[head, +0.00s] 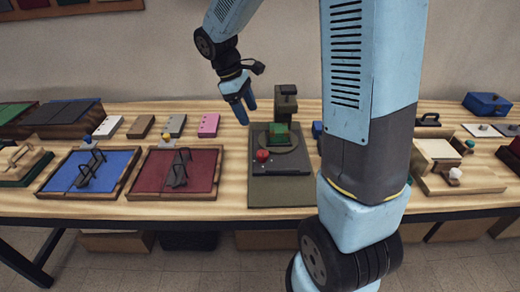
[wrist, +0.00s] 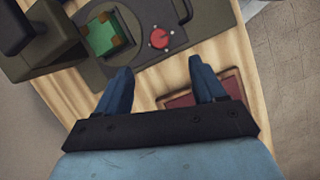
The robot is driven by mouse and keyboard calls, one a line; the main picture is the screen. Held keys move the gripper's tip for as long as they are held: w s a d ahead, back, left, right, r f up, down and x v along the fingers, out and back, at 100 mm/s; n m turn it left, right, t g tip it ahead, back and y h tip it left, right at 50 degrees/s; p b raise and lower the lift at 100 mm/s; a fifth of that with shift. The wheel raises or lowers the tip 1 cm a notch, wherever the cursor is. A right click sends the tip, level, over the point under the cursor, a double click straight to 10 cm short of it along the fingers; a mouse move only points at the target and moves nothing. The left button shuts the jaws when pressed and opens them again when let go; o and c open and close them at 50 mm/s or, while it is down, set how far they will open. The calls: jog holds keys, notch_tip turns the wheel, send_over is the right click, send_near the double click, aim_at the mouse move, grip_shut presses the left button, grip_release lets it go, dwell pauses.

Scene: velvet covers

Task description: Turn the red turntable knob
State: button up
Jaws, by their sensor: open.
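The red knob (head: 262,155) sits on the front left part of a dark grey-green turntable base (head: 280,190). In the wrist view the red knob (wrist: 159,38) shows with small pale studs around it. A green block with brown corners (head: 279,134) rests on the round plate behind the knob. My gripper (head: 243,112) hangs above the table, left of and behind the knob, apart from it. In the wrist view its two blue fingers (wrist: 158,82) are spread with nothing between them, and the knob lies beyond their tips.
A dark upright post (head: 286,103) stands at the back of the base. A red-panelled tray (head: 150,172) and a blue-panelled tray (head: 85,170) with dark handles lie to the left. A pink block (head: 209,125) lies behind them. My arm hides part of the table to the right.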

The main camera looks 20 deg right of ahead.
aim_at(262, 152)
jog(key=shift+n+g, duration=0.3)
jog(key=shift+n, duration=0.3)
jog(key=x, duration=0.5)
jog(key=w+x, duration=0.1)
jog(key=x, duration=0.4)
jog(key=w+a+x, duration=0.1)
jog(key=x, duration=0.5)
jog(key=shift+f, duration=0.35)
jog(key=shift+w, duration=0.1)
jog(key=c, duration=1.1)
